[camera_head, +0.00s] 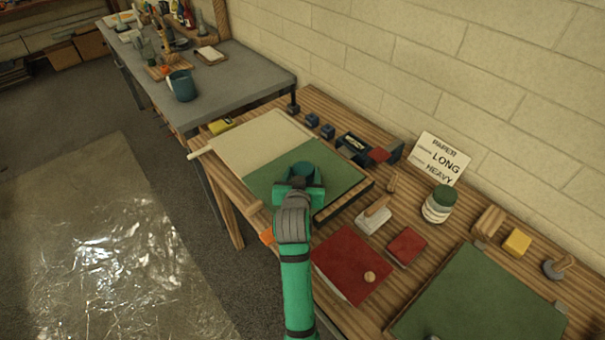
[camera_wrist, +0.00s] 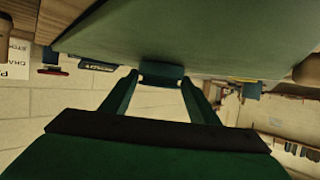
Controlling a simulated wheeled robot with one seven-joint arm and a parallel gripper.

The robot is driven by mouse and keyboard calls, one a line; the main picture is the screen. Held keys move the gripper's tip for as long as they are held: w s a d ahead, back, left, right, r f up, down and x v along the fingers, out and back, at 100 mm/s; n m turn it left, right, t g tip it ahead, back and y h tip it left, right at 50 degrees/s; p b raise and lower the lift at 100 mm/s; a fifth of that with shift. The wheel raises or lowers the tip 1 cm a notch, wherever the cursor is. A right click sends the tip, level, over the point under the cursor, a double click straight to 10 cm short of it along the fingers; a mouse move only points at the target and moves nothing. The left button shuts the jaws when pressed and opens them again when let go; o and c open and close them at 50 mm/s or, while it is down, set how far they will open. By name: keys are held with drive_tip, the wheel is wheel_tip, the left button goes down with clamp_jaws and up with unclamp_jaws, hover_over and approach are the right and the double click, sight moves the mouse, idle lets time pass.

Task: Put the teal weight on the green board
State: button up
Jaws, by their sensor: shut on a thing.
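The teal weight (camera_head: 306,167) is between the fingertips of my gripper (camera_head: 299,182) in the head view. My gripper is shut on it, over a green panel (camera_head: 340,168) beside a cream one. In the wrist view the weight (camera_wrist: 162,72) shows as a small dark teal block between the two fingers, overlapping the edge of a broad green surface (camera_wrist: 210,35). I cannot tell whether its underside touches that surface. Another green board (camera_head: 485,300) lies at the lower right of the table. My gripper hides part of the green panel and of the weight.
A cream panel (camera_head: 250,140) adjoins the green one. A red board (camera_head: 350,264) with a round knob, a small red block (camera_head: 406,246), a wood-handled tool (camera_head: 374,217) and a green-lidded jar (camera_head: 439,204) stand to the right. Small dark blocks (camera_head: 327,131) line the back.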

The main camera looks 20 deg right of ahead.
drive_tip(key=o, duration=1.8)
drive_tip(key=shift+f, duration=0.1)
drive_tip(key=v, duration=1.2)
